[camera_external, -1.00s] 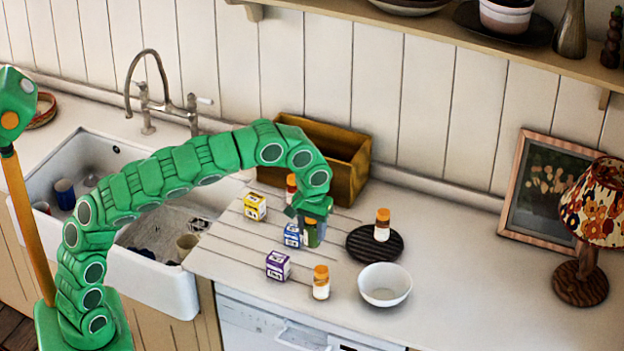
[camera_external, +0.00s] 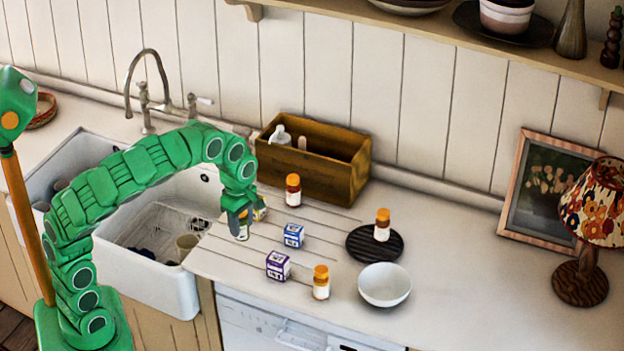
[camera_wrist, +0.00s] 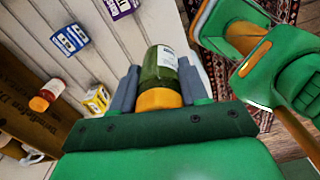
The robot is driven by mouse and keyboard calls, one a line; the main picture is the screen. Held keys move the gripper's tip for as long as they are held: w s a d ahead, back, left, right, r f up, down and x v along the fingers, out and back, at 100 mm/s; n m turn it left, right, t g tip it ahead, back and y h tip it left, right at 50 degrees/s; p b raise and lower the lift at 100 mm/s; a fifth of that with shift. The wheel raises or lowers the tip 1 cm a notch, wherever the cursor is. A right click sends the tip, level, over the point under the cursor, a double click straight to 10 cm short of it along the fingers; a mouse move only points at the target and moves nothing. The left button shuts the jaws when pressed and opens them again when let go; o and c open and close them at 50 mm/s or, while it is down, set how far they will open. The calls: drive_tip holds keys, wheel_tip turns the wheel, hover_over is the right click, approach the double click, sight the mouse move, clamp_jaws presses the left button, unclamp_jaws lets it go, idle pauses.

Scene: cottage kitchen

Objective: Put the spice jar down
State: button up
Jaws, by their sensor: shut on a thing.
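My gripper (camera_external: 238,210) is shut on a green spice jar (camera_wrist: 158,66) with an orange lid, near the sink-side edge of the ribbed counter. In the external view the jar (camera_external: 244,229) shows only in part below the fingers, and its lid is hidden. In the wrist view the fingers (camera_wrist: 157,86) stand on both sides of the jar near its lid. I cannot tell whether its base touches the counter (camera_external: 215,258). A yellow box (camera_external: 261,211) is close behind the gripper, partly hidden. A red-brown jar (camera_external: 293,190) stands to the right.
A blue box (camera_external: 293,235), a purple box (camera_external: 278,265) and a pale jar (camera_external: 321,284) stand on the counter. Another jar (camera_external: 382,225) is on a black trivet (camera_external: 365,252), near a white bowl (camera_external: 385,286). A wooden crate (camera_external: 340,180) is behind; the sink (camera_external: 150,285) is left.

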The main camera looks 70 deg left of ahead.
drive_tip(key=s+a+f+n, duration=0.1)
drive_tip(key=s+a+n, duration=0.2)
drive_tip(key=s+n, duration=0.6)
drive_tip(key=s, duration=0.3)
drive_tip(key=shift+a+f, duration=0.15)
drive_tip(key=shift+a, duration=0.2)
drive_tip(key=shift+w+a+f, duration=0.45)
drive_tip(key=shift+w+f, duration=1.05)
drive_tip(key=shift+w, duration=0.65)
drive_tip(key=shift+w+a+f, duration=0.45)
drive_tip(key=shift+w+f, duration=1.1)
drive_tip(key=shift+w, duration=0.6)
drive_tip(key=shift+w+a+f, duration=0.45)
drive_tip(key=shift+w+f, duration=1.05)
drive_tip(key=shift+w, duration=0.65)
drive_tip(key=shift+w+f, duration=0.2)
drive_tip(key=shift+f, duration=0.7)
drive_tip(key=shift+w+f, duration=0.15)
drive_tip(key=shift+f, duration=0.7)
drive_tip(key=shift+f, duration=0.15)
